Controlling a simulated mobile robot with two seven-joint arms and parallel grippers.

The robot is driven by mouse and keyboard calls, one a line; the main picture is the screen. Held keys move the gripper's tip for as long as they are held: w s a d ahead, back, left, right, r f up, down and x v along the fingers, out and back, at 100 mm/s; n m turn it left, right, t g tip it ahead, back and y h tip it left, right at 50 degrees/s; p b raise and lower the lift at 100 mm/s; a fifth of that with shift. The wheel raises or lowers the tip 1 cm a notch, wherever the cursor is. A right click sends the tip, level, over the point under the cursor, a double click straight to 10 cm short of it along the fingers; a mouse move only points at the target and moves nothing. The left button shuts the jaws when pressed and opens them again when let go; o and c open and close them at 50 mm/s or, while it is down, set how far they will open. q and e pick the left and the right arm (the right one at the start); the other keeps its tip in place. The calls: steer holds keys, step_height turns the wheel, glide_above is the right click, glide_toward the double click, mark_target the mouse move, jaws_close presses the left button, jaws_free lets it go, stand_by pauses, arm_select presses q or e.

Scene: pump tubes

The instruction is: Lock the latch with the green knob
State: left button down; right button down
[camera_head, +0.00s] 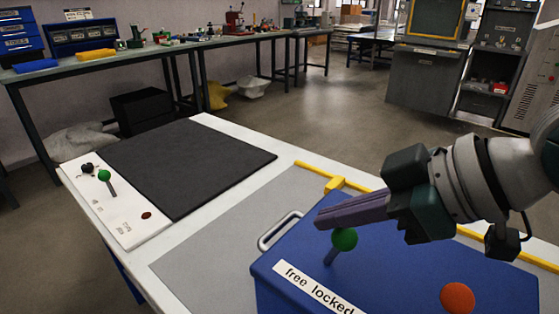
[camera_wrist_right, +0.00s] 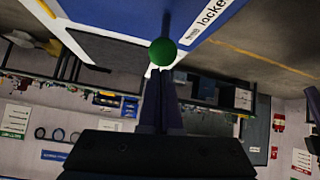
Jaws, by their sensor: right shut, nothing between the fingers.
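A green knob (camera_head: 344,239) tops a short grey lever (camera_head: 330,256) on the blue box (camera_head: 400,275). A white label (camera_head: 313,288) on the box reads "free locked"; I cannot tell which word the lever stands for. My right gripper (camera_head: 322,218) is shut and empty, its purple fingers just above or beside the knob. In the right wrist view the knob (camera_wrist_right: 162,52) is just beyond the fingertips (camera_wrist_right: 160,75); whether they touch is unclear. My left gripper is not in view.
An orange knob (camera_head: 457,297) and a metal handle (camera_head: 279,231) are on the box. A white panel (camera_head: 130,225) with another green knob (camera_head: 104,175) lies at left beside a black mat (camera_head: 185,162). A yellow rail (camera_head: 310,170) runs behind the box. The grey mat (camera_head: 210,250) left of it is clear.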

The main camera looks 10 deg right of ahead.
steer(key=shift+s+d+f, duration=0.1)
steer(key=shift+s+d, duration=0.05)
steer(key=shift+s+d+f+p, duration=0.2)
steer(key=shift+s+d+p, duration=0.4)
steer(key=shift+s+d+f, duration=0.1)
steer(key=shift+s+f, duration=0.1)
steer(key=shift+f, duration=0.15)
